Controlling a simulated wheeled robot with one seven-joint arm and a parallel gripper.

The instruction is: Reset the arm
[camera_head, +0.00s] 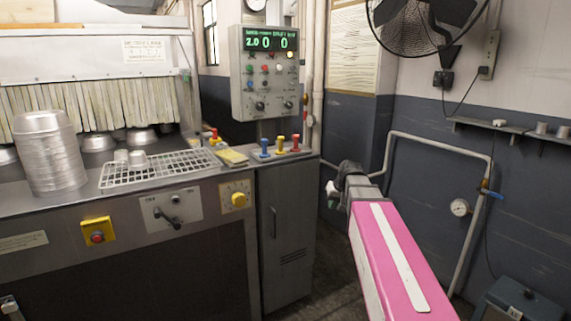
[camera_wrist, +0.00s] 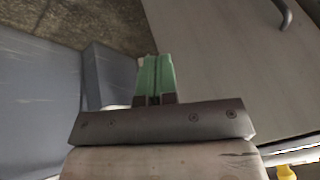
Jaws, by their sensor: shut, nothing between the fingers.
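My arm (camera_head: 392,250), pink with a white stripe, reaches in from the lower right in the head view, to the right of the grey cabinet and over the floor. In the wrist view my gripper (camera_wrist: 155,75) shows as two green fingers side by side, closed together with nothing between them. It touches nothing that I can see. In the head view the fingers are too small or hidden to make out.
A metal counter with a stack of pans (camera_head: 48,155), a wire rack (camera_head: 160,170) and colored levers (camera_head: 280,146) is at the left. The grey cabinet (camera_head: 287,235) stands beside my arm. A pipe with a gauge (camera_head: 459,208) runs along the right wall. A blue-grey box (camera_head: 518,300) is at lower right.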

